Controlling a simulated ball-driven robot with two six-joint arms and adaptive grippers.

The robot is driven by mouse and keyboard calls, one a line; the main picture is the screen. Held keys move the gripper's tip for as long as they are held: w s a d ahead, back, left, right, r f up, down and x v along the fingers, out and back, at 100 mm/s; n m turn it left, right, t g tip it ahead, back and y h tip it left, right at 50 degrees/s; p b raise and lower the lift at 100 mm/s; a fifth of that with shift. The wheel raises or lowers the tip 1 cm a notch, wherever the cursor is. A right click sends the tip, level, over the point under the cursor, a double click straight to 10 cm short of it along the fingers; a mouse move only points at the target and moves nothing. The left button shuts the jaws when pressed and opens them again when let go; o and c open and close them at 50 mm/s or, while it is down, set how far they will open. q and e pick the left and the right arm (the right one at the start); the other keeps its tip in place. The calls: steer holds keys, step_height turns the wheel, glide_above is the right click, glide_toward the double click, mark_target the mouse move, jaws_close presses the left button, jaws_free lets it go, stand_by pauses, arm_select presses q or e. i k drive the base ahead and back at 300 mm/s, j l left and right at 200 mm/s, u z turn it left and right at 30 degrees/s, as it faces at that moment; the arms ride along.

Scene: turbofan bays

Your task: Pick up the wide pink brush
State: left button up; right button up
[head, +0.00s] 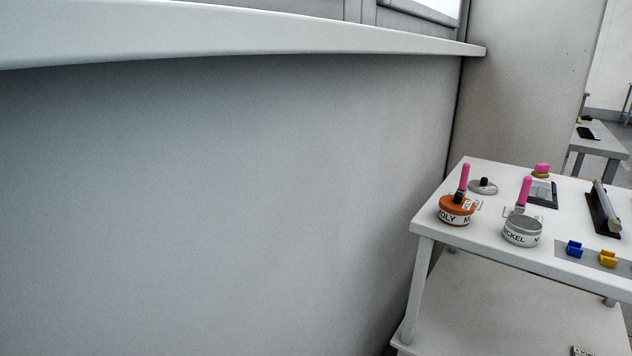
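Two pink-handled brushes stand upright on a white table (445,200) at the right of the head view. One brush (464,178) stands at the orange tin (453,215) marked "OLY M". The other brush (525,190) stands at the grey tin (522,232) marked "CKEL" and seems to have a broader, light lower part. The bristles of both are hidden or too small to make out, so I cannot tell for sure which is the wide one. Neither of my grippers is in view.
The table also holds a grey lid (481,187), a pink-topped item (541,170), a black stand (603,212) with a grey cylinder, and blue (574,249) and yellow (608,257) clips. A grey wall (220,200) with a white ledge (230,35) fills the left.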

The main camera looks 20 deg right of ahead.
mark_target(519, 207)
steer(key=z, duration=1.55)
steer(key=i+z, duration=0.2)
steer(key=z, duration=0.2)
steer(key=i+j+z, duration=0.1)
steer(key=i+z, duration=0.15)
steer(key=z, duration=0.15)
steer(key=i+j+z, duration=0.15)
steer(key=z, duration=0.25)
